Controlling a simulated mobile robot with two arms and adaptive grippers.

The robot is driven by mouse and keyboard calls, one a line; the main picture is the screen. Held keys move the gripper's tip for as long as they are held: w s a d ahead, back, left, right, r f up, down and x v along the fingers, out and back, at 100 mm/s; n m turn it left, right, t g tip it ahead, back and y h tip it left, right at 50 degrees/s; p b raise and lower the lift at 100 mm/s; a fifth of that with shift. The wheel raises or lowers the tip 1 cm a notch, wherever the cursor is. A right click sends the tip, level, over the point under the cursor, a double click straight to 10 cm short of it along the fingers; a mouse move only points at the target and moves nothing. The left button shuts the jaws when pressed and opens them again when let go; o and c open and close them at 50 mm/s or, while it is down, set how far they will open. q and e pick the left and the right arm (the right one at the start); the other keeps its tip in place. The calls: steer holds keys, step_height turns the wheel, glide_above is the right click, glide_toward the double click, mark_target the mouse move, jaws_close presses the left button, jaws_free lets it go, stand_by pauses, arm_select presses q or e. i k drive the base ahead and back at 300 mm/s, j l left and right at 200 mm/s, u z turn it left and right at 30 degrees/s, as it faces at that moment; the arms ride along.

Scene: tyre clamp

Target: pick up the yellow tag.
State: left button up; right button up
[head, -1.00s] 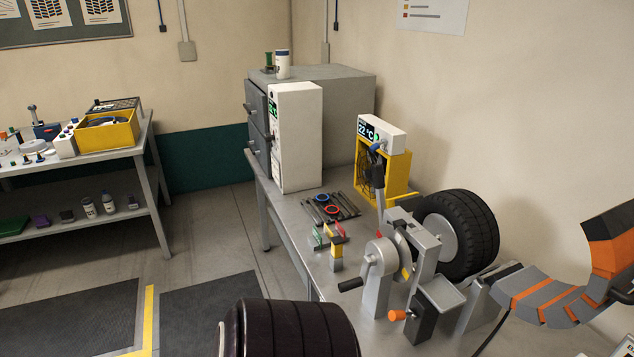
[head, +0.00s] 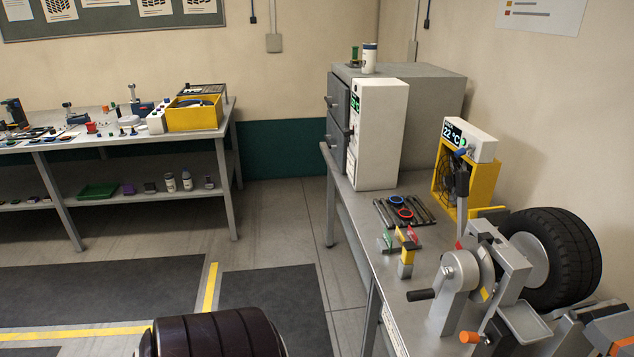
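A small stand (head: 406,268) on the right-hand bench carries small coloured pieces. A yellow piece (head: 409,246) sits at its top, beside a red piece (head: 413,235) and a green piece (head: 387,239); they are too small to read as tags for certain. Another small yellow patch (head: 486,294) shows on the grey clamp; I cannot tell whether it is a tag. Neither of my grippers is in view, and nothing is seen touching the yellow pieces.
The clamp (head: 458,285) with its black-handled crank and the tyre (head: 568,262) crowd the bench's near right. Tools (head: 423,208) with blue and red rings lie behind the stand. A yellow-framed fan unit (head: 482,188) and white box (head: 375,140) stand farther back.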

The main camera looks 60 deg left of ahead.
mark_target(398, 235)
steer(key=i+j+u, duration=0.1)
steer(key=j+u, duration=0.15)
steer(key=u, duration=0.25)
steer(key=i+j+u, duration=0.1)
steer(key=u, duration=0.35)
steer(key=i+j+u, duration=0.15)
steer(key=u, duration=0.35)
steer(key=i+j, duration=0.15)
steer(key=i+j+z, duration=0.15)
steer(key=z, duration=0.3)
steer(key=i+j+z, duration=0.1)
steer(key=j+z, duration=0.3)
steer(key=i+j+z, duration=0.1)
steer(key=z, duration=0.35)
steer(key=j+z, duration=0.4)
